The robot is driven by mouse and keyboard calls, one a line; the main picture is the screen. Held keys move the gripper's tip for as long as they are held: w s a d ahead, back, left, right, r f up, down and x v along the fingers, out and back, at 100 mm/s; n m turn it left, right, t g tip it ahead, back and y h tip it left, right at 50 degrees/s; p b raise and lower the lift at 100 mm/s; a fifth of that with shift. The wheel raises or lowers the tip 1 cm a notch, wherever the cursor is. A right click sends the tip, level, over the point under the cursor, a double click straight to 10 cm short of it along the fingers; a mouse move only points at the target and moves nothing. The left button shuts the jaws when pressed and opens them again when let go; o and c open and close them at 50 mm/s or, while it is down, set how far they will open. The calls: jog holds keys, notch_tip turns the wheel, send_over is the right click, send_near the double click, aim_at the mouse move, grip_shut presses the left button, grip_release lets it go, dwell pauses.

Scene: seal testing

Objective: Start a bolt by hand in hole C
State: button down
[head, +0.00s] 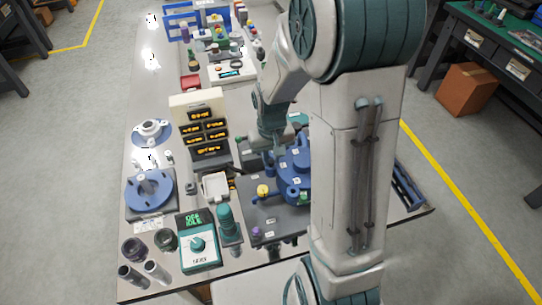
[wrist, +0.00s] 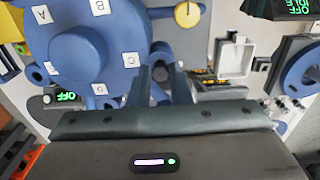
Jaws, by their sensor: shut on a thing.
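The blue round flange (wrist: 85,45) carries white labels A, B, C and D. It also shows in the head view (head: 298,160), partly behind my arm. The label C (wrist: 130,58) is on the flange's right side, next to my fingers; hole C itself is not clear. My gripper (wrist: 163,72) points at the flange's right edge, with its fingers close together. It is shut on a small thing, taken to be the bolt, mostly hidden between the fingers. In the head view my gripper (head: 272,145) is low at the flange's left side.
A yellow knob (wrist: 187,14) stands close beyond my fingers. A white square tray (head: 216,186) lies left of the flange's grey base plate (head: 262,212).

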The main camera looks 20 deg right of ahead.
jog(key=shift+f, duration=0.1)
jog(key=m, duration=0.4)
jog(key=shift+b, duration=0.35)
jog(key=shift+m, duration=0.5)
jog(key=m, duration=0.3)
